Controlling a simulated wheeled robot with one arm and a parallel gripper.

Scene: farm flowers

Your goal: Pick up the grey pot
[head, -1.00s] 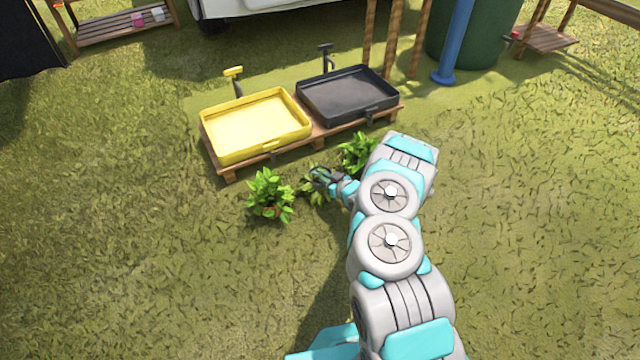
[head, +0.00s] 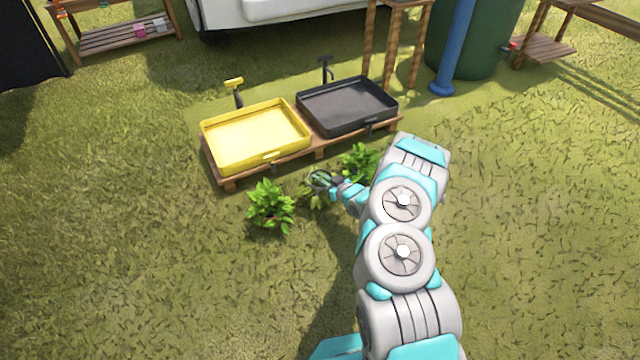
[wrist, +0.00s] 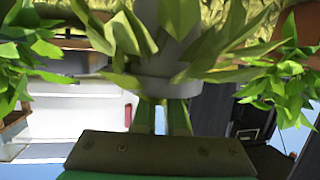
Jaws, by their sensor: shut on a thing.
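The grey pot (wrist: 168,87) shows in the middle of the wrist view, partly covered by its own long green leaves. My gripper (wrist: 162,116) has its green fingers shut on the pot's rim area. In the head view my gripper (head: 322,181) is low over the grass, at the middle one of three plants (head: 314,198). Leaves and my gripper hide most of the pot there, so I cannot tell whether it touches the ground.
One leafy plant (head: 270,205) stands close on the left and another (head: 360,160) on the right, near my arm. Behind are a yellow tray (head: 255,135) and a black tray (head: 347,105) on a wooden pallet. Open grass lies in front and left.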

